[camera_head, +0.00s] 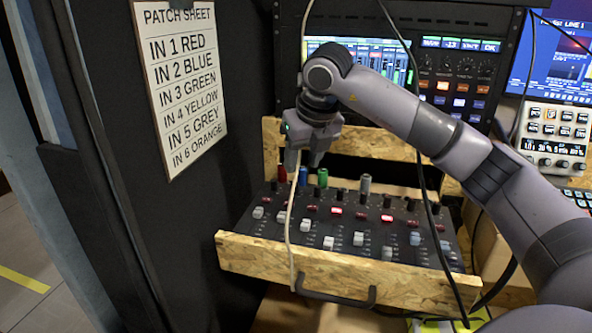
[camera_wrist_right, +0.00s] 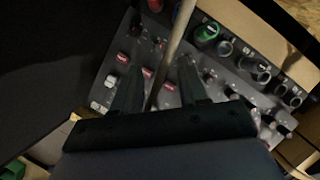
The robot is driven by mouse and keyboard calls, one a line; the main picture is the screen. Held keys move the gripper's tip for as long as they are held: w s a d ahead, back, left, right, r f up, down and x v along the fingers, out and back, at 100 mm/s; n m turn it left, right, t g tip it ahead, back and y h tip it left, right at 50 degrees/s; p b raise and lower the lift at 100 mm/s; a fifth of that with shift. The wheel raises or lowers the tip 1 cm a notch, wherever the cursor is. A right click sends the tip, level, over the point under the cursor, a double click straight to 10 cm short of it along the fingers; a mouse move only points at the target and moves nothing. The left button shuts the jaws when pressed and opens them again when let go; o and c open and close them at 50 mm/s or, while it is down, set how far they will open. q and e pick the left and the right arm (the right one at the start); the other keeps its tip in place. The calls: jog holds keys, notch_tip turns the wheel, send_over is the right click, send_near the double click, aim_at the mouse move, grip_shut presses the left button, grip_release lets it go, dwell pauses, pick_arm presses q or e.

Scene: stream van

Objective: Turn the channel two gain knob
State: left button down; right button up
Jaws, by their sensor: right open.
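The mixer (camera_head: 375,232) sits in a wooden drawer, with a row of small dark knobs (camera_head: 339,195) below the coloured plugs. The channel two gain knob is too small to pick out with certainty. My right gripper (camera_head: 304,162) is above the far left part of the mixer, near the blue plug (camera_head: 302,176), with its fingers pointing down. In the right wrist view my right gripper (camera_wrist_right: 160,66) is open, its fingers apart over the panel. A pale cable (camera_wrist_right: 174,48) passes between them in the picture. No knob is visibly held. My left gripper is out of view.
Red (camera_head: 282,173), green (camera_head: 322,178) and grey (camera_head: 365,184) plugs stand along the mixer's back. The drawer's wooden front (camera_head: 335,275) has a dark handle (camera_head: 338,298). Cables hang before the mixer. A dark wall with a patch sheet (camera_head: 180,75) stands close on the left.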

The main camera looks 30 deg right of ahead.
aim_at(296, 183)
jog(key=b+x, duration=0.1)
jog(key=x, duration=0.6)
grip_shut()
